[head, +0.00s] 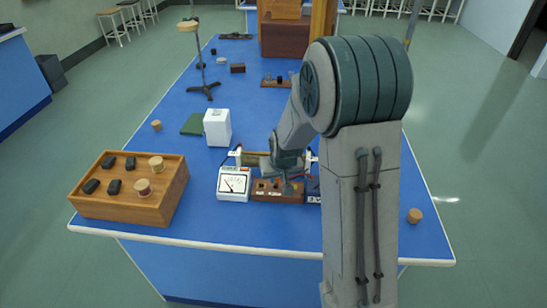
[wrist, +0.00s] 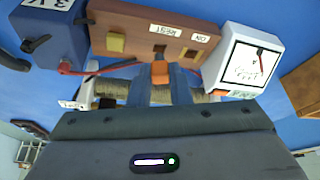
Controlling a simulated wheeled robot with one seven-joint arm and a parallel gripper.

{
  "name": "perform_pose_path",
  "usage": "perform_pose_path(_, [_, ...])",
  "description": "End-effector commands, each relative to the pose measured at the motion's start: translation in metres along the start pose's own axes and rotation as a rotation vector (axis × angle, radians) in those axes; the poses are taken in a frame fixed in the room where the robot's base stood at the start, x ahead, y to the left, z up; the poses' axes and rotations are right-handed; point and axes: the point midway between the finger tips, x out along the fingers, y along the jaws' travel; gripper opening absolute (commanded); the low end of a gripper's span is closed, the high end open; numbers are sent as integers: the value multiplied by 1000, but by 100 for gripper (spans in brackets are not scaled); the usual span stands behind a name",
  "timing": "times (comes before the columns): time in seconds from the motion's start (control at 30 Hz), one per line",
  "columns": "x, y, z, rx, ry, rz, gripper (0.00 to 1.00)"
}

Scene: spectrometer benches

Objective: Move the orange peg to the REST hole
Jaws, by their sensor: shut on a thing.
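The wooden switch block (wrist: 135,22) has labels reading REST and ON. It also shows in the head view (head: 277,197), by the bench's front. My gripper (wrist: 163,88) is shut on the orange peg (wrist: 160,73), which sticks out between its fingertips. In the wrist view the peg is close to the dark hole (wrist: 159,51) by the REST label; a second dark hole (wrist: 184,54) lies toward ON. I cannot tell whether the peg's hidden end touches the block. A yellow square piece (wrist: 116,43) sits at the block's other end. In the head view my gripper (head: 289,184) is over the block, the peg hidden.
A white dial meter (head: 233,183) stands left of the block and a blue box (head: 313,190) right of it. A wound coil (wrist: 115,86) lies behind, with red leads nearby.

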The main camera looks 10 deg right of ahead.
Motion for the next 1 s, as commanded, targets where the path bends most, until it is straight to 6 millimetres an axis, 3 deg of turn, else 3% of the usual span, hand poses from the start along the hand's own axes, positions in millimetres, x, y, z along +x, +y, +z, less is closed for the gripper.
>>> perform_pose_path(0.17, [-14, 0, -19, -41, 7, -17, 0])
perform_pose_path(0.33, [-20, 0, -21, -54, 1, -22, 0])
perform_pose_path(1.0, [13, 1, -8, -51, 2, -21, 0])
